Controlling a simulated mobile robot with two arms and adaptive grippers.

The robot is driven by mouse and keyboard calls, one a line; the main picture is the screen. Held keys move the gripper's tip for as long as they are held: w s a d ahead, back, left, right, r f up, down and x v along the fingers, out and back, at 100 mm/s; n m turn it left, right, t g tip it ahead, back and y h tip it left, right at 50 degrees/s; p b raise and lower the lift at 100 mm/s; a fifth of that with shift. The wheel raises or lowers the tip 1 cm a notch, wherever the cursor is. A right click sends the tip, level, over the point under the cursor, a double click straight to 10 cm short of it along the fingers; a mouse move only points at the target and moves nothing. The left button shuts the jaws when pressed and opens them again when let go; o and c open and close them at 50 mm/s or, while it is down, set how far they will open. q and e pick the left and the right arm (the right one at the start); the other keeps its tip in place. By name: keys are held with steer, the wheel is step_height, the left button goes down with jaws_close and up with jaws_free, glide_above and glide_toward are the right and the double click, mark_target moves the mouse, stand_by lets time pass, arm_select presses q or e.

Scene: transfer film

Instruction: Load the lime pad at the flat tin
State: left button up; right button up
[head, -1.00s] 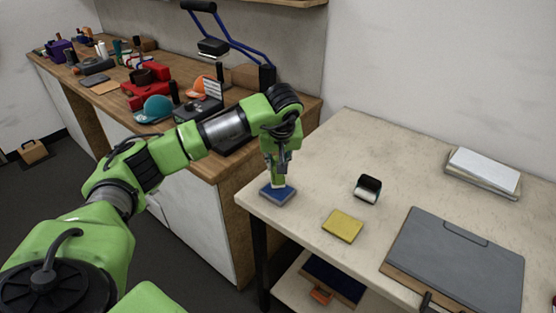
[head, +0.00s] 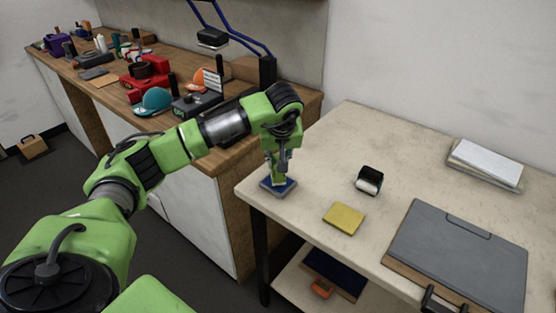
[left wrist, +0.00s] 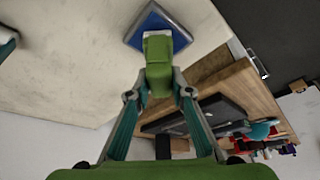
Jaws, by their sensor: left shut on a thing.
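My left gripper (head: 279,164) is shut on the lime pad (left wrist: 162,55), a lime-green block that points down from between the fingers. In the head view the lime pad (head: 277,179) is right over the flat tin (head: 290,189), its lower end within the tin's outline. The flat tin is a shallow square with a blue top, near the left corner of the pale table. The tin also shows in the left wrist view (left wrist: 140,32), partly hidden behind the lime pad. I cannot tell whether pad and tin touch. My right gripper is out of view.
A yellow pad (head: 344,218) and a small black-and-white item (head: 369,180) lie right of the tin. A grey clipboard (head: 460,250) and a paper stack (head: 485,163) are farther right. A cluttered wooden workbench (head: 135,95) stands behind my left arm.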

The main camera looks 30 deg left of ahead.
arm_select(q)
steer(key=shift+f+b, duration=0.4)
steer(key=shift+f, duration=0.15)
stand_by(1.2)
steer(key=shift+r+p, duration=2.45)
steer(key=shift+r, duration=1.15)
steer(key=shift+d, duration=0.15)
